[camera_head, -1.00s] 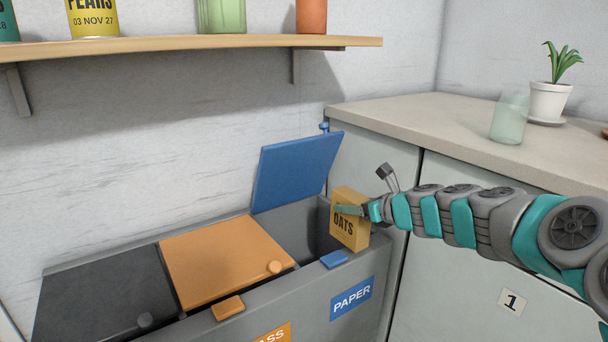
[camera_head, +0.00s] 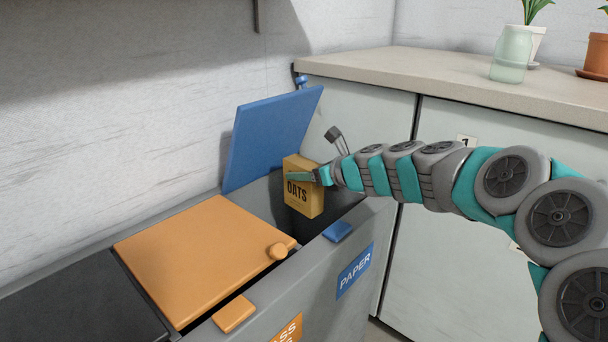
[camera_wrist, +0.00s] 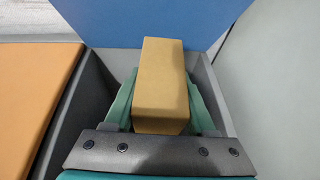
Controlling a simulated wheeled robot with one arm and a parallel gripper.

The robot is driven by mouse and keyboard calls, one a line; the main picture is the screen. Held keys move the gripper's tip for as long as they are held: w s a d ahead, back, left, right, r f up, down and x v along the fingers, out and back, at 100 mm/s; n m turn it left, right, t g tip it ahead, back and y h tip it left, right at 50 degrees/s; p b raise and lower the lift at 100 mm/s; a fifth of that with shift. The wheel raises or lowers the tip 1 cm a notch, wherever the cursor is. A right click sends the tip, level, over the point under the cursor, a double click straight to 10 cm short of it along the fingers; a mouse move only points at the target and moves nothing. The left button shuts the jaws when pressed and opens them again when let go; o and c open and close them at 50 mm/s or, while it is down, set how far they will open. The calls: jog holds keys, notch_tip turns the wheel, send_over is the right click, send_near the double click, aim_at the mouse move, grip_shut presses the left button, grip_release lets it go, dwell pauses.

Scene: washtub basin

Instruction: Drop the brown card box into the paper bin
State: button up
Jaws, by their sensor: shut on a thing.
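The brown card box (camera_head: 303,190), printed OATS, is held upright in my gripper (camera_head: 306,177). In the wrist view the box (camera_wrist: 160,80) sits between the two green fingers of my gripper (camera_wrist: 163,100), which are shut on it. The paper bin (camera_head: 357,271) is the right compartment of the grey bin unit, with a blue PAPER label. Its blue lid (camera_head: 270,138) stands open behind the box. The box is over the opening of the paper bin; how far its bottom reaches below the rim is hard to tell.
The orange lid (camera_head: 200,255) beside the paper bin is shut, and a dark lid (camera_head: 80,310) lies left of it. A pale cabinet with a counter (camera_head: 450,85) stands at the right, carrying a glass jar (camera_head: 511,55) and a terracotta pot (camera_head: 597,55).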

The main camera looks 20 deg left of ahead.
jog(key=shift+f, duration=0.1)
jog(key=o, duration=1.4)
jog(key=shift+o, duration=0.2)
jog(key=shift+d, duration=0.1)
jog(key=p+v, duration=0.1)
jog(key=v, duration=0.6)
jog(key=shift+s+d, duration=0.2)
